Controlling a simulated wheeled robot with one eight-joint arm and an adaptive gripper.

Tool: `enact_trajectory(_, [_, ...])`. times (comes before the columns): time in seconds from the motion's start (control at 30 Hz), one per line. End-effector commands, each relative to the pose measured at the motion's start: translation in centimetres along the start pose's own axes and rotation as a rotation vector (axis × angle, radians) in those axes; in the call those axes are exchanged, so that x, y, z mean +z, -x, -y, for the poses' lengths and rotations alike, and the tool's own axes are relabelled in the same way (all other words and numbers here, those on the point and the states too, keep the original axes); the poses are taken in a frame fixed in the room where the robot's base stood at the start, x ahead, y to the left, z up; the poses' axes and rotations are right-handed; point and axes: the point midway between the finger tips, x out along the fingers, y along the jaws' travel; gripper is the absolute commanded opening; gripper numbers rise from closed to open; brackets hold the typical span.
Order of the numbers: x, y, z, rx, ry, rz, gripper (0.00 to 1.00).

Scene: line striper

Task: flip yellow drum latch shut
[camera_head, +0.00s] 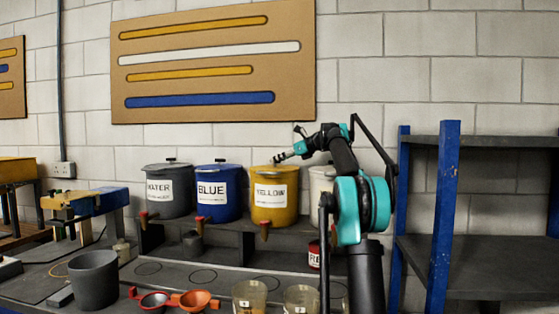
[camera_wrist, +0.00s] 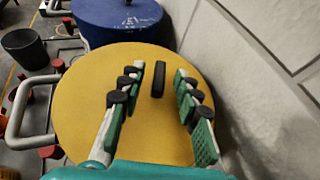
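The yellow drum (camera_head: 272,215) stands on the raised shelf between the blue drum and a pale drum. Its yellow lid (camera_wrist: 75,120) fills the middle of the wrist view. A small black upright piece (camera_wrist: 158,80) stands on the lid; I cannot tell whether it is the latch or a lid handle. A grey bent bar (camera_wrist: 17,125) shows at the lid's left side. My gripper (camera_wrist: 160,74) is open and empty above the lid, its fingers on either side of the black piece, apparently not touching it. In the head view my gripper (camera_head: 277,159) is just over the drum's top.
The blue drum (camera_head: 217,205) and grey water drum (camera_head: 168,203) stand to the left. The pale drum (camera_head: 321,180) is partly hidden by my arm. The wall (camera_wrist: 235,60) is close on the right in the wrist view. A grey bucket (camera_head: 94,280) and funnels (camera_head: 194,299) are in front.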

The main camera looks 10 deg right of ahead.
Motion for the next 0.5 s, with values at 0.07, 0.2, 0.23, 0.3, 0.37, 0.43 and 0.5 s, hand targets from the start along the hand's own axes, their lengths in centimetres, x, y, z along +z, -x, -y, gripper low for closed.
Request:
enact_trajectory(0.07, [0.00,-0.05,0.00,0.000,0.000,0.000,0.33])
enact_trajectory(0.2, [-0.01,-0.03,0.01,0.000,0.000,0.000,0.33])
enact_trajectory(0.23, [-0.01,-0.03,0.01,0.000,0.000,0.000,0.30])
enact_trajectory(0.3, [-0.01,-0.02,0.01,0.000,0.000,0.000,0.22])
enact_trajectory(0.37, [-0.01,-0.01,0.01,0.000,0.000,0.000,0.14])
enact_trajectory(0.43, [-0.01,-0.01,0.01,0.000,0.000,0.000,0.05])
enact_trajectory(0.5, [-0.01,-0.01,0.01,0.000,0.000,0.000,0.00])
